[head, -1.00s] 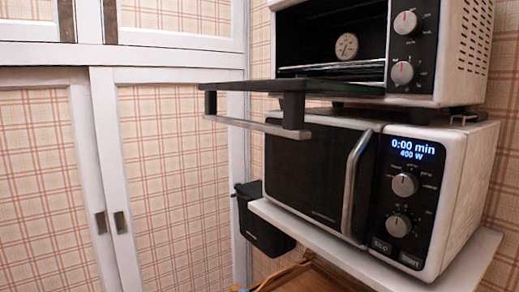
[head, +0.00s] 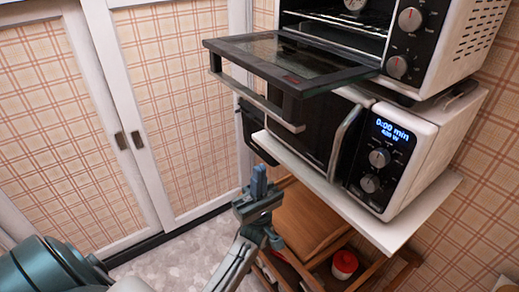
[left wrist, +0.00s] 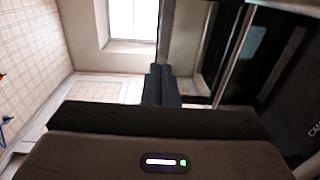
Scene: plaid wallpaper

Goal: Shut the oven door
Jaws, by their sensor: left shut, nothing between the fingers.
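The toaster oven (head: 455,40) stands on top of the microwave, in the upper right of the head view. Its glass oven door (head: 290,58) is open and folded down, sticking out roughly level toward the left. The door's metal handle (head: 255,104) hangs below its outer edge. My left gripper (head: 259,172) is below the door and handle, apart from them, with its fingers pointing up. It is shut and empty. Its dark fingers also show closed together in the left wrist view (left wrist: 161,84). My right gripper is in neither view.
The white microwave (head: 425,150) sits on a white shelf (head: 400,230) to the right of my left gripper. Below are a wooden cart (head: 305,215) and a red-and-white container (head: 344,264). A black bin (head: 250,125) is behind the handle. White sliding doors (head: 160,100) stand at left.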

